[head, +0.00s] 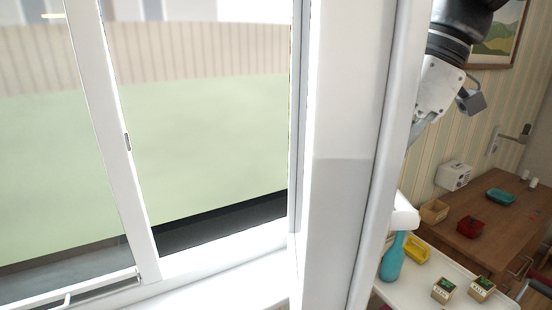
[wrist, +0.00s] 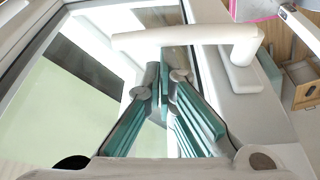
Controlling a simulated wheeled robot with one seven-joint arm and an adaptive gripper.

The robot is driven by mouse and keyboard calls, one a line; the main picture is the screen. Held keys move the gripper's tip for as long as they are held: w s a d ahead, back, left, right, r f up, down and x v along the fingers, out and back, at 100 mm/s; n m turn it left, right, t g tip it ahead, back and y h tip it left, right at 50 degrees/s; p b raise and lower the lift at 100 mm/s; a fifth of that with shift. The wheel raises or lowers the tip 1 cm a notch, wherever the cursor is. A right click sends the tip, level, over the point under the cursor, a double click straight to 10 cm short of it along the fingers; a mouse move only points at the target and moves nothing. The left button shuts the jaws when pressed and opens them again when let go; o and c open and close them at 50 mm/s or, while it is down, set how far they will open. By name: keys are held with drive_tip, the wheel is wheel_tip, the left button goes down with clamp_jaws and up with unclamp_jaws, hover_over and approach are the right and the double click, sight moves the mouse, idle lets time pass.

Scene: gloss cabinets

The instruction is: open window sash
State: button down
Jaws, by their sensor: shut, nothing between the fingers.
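The window sash (head: 335,220) is a white frame seen nearly edge-on in the middle of the head view, standing out from the window opening. In the wrist view its white frame (wrist: 215,85) and glass (wrist: 95,110) fill much of the picture. A white lever handle (wrist: 190,36) on the frame reaches left across the glass. My gripper (wrist: 166,62) is shut and empty, its teal-padded fingertips just below the lever; I cannot tell if they touch it. In the head view the sash hides my fingers, and part of my arm shows behind it.
Left of the sash, a fixed-looking white window frame (head: 113,145) has a small handle at its bottom. A brown table (head: 480,245) stands behind.

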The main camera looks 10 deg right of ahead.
drive_tip(key=shift+s+d, duration=0.15)
drive_tip(key=shift+d, duration=2.6)
drive_tip(key=shift+r, duration=0.1)
drive_tip(key=v, duration=1.1)
drive_tip(key=shift+d+r, duration=0.15)
drive_tip(key=shift+r, duration=0.25)
drive_tip(key=shift+s, duration=0.1)
